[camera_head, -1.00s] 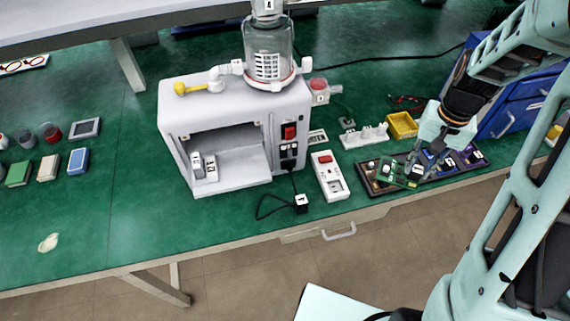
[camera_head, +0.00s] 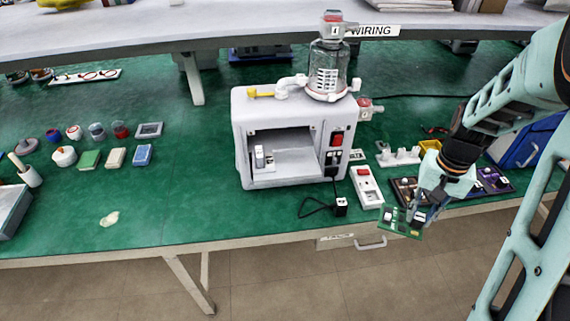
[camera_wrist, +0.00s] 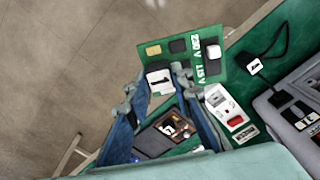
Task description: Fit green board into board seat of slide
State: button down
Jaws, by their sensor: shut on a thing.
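My gripper (camera_head: 424,207) is shut on the green board (camera_head: 396,222) and holds it up at the front edge of the bench, right of the white machine (camera_head: 253,112). In the wrist view the board (camera_wrist: 209,72) extends beyond the fingertips (camera_wrist: 162,76), with white "230 V" and "115 V" lettering and several small blocks. The fingers close on a block with a white label. The machine's front bay (camera_head: 295,160) is open, with a pale floor and a small labelled part (camera_head: 261,157) at its left. I cannot make out the board seat in the bay.
A dark compartment tray (camera_head: 497,181) lies behind my gripper. A white power strip (camera_head: 366,188) and a black cable with a plug (camera_head: 340,206) lie between machine and board. A blue drawer unit (camera_head: 527,146) stands right.

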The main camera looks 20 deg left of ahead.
aim_at(300, 162)
jog(key=l+u, duration=0.1)
jog(key=u, duration=0.9)
